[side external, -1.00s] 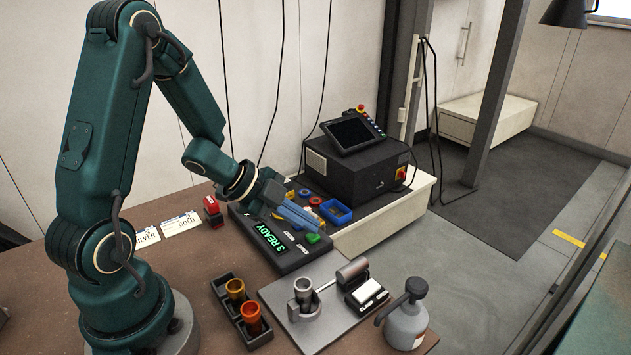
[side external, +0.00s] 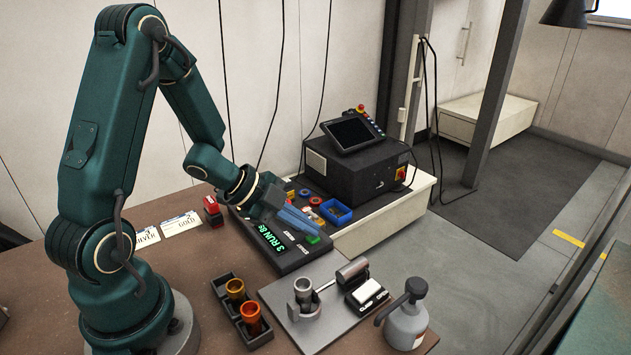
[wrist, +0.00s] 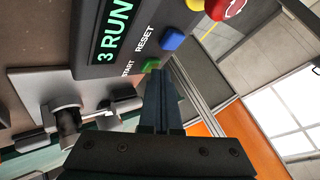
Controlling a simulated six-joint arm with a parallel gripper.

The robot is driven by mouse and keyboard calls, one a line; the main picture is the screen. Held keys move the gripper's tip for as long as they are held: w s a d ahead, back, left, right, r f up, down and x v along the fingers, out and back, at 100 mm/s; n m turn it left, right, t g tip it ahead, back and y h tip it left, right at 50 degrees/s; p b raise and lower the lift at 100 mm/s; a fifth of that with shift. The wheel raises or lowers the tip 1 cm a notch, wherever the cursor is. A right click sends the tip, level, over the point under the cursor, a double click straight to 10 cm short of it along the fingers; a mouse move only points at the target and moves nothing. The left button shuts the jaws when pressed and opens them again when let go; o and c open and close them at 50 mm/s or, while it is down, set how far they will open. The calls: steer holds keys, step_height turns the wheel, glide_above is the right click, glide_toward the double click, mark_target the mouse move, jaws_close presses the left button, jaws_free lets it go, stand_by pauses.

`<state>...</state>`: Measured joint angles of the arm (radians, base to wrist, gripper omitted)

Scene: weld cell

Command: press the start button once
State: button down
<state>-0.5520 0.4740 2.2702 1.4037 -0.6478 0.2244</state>
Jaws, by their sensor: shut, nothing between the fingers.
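The control box (side external: 292,259) sits on the brown bench, its lit green display (side external: 271,238) reading "3 RUN" with a further part I cannot read surely. Its green start button (side external: 313,239) is at the right end; in the wrist view the button (wrist: 151,64) sits beside the word START. My gripper (side external: 317,232) is shut and empty, its blue-looking fingers slanting down over the box. In the wrist view the fingertips (wrist: 160,68) are right at the green button and partly cover it. I cannot tell whether they touch it.
A blue button (wrist: 172,39) marked RESET, a yellow part and a red knob (wrist: 232,6) lie close to the fingers. In the side view, a black cup holder (side external: 241,309), a grey fixture plate (side external: 322,325) and a grey bottle (side external: 406,320) stand in front.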

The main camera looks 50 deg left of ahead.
mark_target(306, 238)
stand_by(0.3)
steer(key=shift+r, duration=0.85)
steer(key=shift+r, duration=2.5)
